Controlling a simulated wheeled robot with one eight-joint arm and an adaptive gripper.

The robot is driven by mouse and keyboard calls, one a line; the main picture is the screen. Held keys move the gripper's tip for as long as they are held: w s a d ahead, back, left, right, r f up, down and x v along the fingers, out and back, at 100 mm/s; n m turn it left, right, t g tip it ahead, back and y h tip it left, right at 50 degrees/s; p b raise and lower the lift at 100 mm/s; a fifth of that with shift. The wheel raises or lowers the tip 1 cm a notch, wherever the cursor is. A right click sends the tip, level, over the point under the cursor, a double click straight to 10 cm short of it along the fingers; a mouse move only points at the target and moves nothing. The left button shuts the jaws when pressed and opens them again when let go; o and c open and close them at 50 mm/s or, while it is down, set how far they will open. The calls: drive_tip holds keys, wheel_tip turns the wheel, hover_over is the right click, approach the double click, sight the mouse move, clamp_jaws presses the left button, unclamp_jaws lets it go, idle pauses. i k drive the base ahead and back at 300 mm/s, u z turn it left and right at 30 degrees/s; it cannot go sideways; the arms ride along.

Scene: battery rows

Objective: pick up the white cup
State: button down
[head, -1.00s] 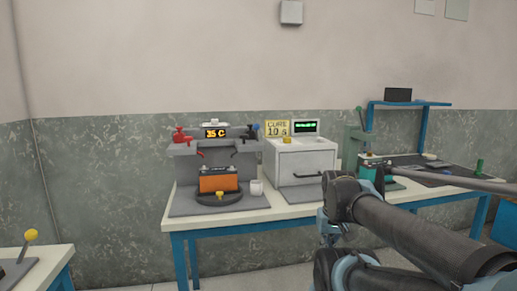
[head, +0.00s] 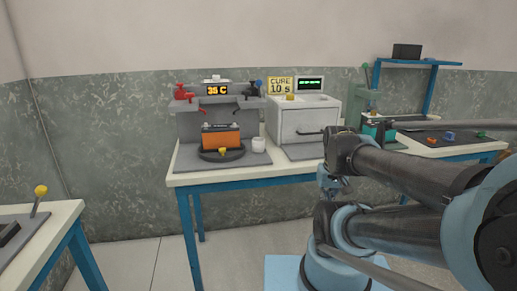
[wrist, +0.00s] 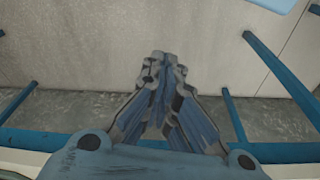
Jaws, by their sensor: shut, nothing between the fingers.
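The white cup (head: 259,144) stands upright on the grey mat on the workbench in the head view, just right of the orange battery (head: 221,138). My gripper shows in the wrist view (wrist: 162,58) with its fingers together and nothing between them. It points down at the floor beside blue table legs. In the head view, my arm comes in from the right, to the right of the cup and apart from it. The cup does not show in the wrist view.
The battery sits on a dark round base with a yellow knob (head: 223,152). A white oven-like box (head: 302,121) stands right of the cup. A red clamp (head: 182,91) is above left. Another bench (head: 60,220) stands at the lower left. Open floor lies between the benches.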

sight(257, 143)
drive_tip(key=u, duration=2.8)
drive_tip(key=k, duration=0.75)
drive_tip(key=z, duration=2.3)
